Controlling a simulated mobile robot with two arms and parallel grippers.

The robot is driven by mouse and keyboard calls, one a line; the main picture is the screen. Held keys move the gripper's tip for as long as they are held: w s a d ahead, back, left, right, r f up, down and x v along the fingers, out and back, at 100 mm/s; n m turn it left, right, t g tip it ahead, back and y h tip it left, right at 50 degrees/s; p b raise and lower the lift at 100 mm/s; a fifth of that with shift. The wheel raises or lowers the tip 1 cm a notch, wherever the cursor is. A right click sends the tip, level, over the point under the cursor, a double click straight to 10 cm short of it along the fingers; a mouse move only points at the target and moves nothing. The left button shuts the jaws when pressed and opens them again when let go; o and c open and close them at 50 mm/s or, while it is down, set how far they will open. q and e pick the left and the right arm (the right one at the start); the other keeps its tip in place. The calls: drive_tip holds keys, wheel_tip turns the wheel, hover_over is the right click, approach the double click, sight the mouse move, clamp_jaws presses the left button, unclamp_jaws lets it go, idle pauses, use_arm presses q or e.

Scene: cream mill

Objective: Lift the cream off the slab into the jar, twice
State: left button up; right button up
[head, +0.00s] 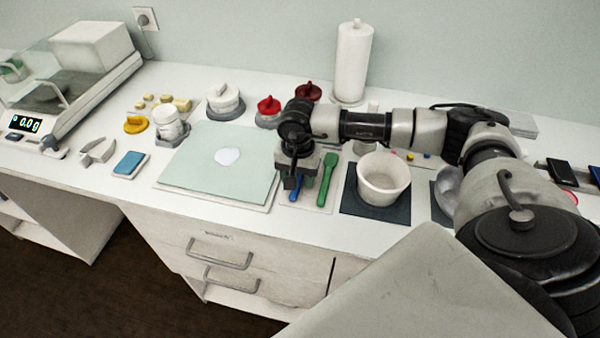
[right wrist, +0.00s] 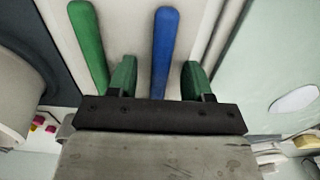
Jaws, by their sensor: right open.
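The pale green slab (head: 190,172) lies on the counter with a white blob of cream (head: 227,156) near its middle. The cream also shows at the right of the right wrist view (right wrist: 295,98). My right gripper (head: 292,182) is just right of the slab, above a pale tray (head: 312,203) holding a blue-handled tool (head: 297,190) and a green-handled tool (head: 327,178). In the right wrist view its fingers (right wrist: 158,80) are open, with the blue handle (right wrist: 165,45) between them and the green handle (right wrist: 88,45) outside. My left gripper is out of view.
A white bowl (head: 384,180) stands on a dark mat (head: 372,210) to the right. Red-topped items (head: 268,106), a white lidded pot (head: 224,98) and a paper roll (head: 352,60) stand behind.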

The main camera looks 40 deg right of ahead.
clamp_jaws()
drive_tip(key=shift+r, duration=0.1)
